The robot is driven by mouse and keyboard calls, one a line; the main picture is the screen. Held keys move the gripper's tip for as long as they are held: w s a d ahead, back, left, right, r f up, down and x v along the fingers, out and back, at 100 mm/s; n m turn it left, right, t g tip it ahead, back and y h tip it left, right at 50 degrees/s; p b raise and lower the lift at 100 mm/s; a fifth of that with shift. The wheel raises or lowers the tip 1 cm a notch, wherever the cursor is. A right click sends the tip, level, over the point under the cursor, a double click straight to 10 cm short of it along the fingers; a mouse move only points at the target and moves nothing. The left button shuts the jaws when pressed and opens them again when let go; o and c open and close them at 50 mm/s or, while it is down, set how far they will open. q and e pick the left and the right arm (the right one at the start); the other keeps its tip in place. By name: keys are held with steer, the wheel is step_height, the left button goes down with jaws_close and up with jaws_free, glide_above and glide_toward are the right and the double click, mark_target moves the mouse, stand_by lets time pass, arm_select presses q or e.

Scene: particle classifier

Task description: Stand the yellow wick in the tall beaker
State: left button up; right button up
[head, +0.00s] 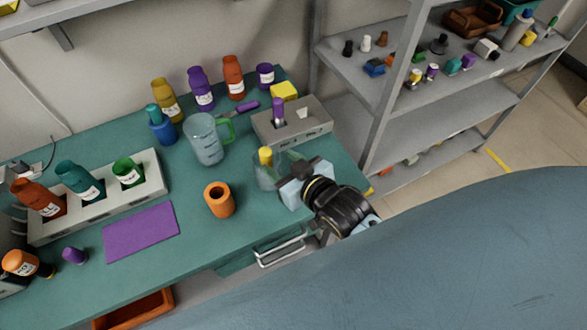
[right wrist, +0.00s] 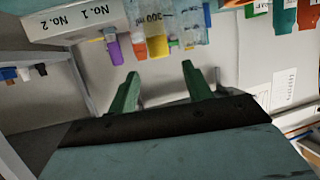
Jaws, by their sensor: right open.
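The yellow wick (head: 265,155) stands roughly upright in a clear beaker (head: 264,180), its top showing above the rim. In the right wrist view the picture is upside down; the wick (right wrist: 157,46) pokes out of the beaker marked 300 ml (right wrist: 150,18). My right gripper (head: 285,165) is beside the beaker on its right, partly overlapping it. In the wrist view its two green fingers (right wrist: 163,80) are apart with nothing held between them. The wick lies beyond the fingertips. The wick's lower end is hard to make out. My left gripper is not in view.
A jug with a green handle (head: 203,142) stands left of the beaker. A grey block (head: 300,128) holding a purple item sits behind. An orange cylinder (head: 219,200) stands at front left. Bottles line the back. The bench front by the purple mat (head: 140,233) has free room.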

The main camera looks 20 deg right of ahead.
steer(key=v, duration=0.4)
steer(key=shift+s+r, duration=0.1)
steer(key=shift+s, duration=0.1)
